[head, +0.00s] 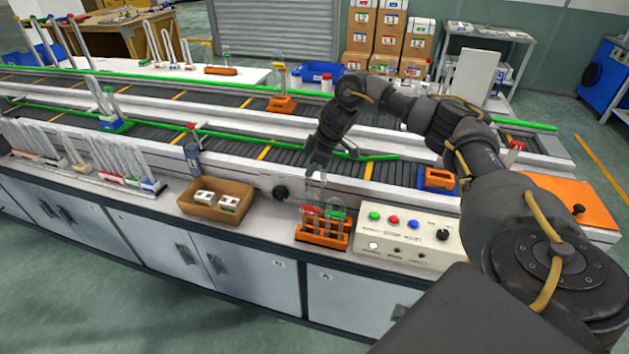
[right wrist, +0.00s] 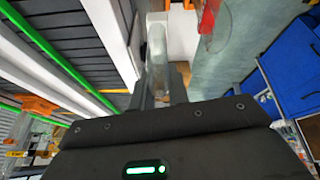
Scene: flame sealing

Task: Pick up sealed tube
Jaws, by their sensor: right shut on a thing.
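My right gripper (head: 317,170) hangs above the orange tube rack (head: 321,239) at the front edge of the bench. It is shut on a clear glass tube (head: 316,190), which hangs below the fingers over the rack. In the right wrist view the tube (right wrist: 157,45) is seen between the fingers (right wrist: 160,85). Whether its end is sealed is too small to tell. The rack holds clear tubes, with a red top (head: 311,211) and a green top (head: 335,215) showing. My left gripper is not in view.
A control box (head: 408,236) with coloured buttons stands right of the rack. A brown tray (head: 216,201) with white blocks is to the left. Behind the rack run conveyors with green rails (head: 250,137). Glassware racks (head: 130,178) stand further left.

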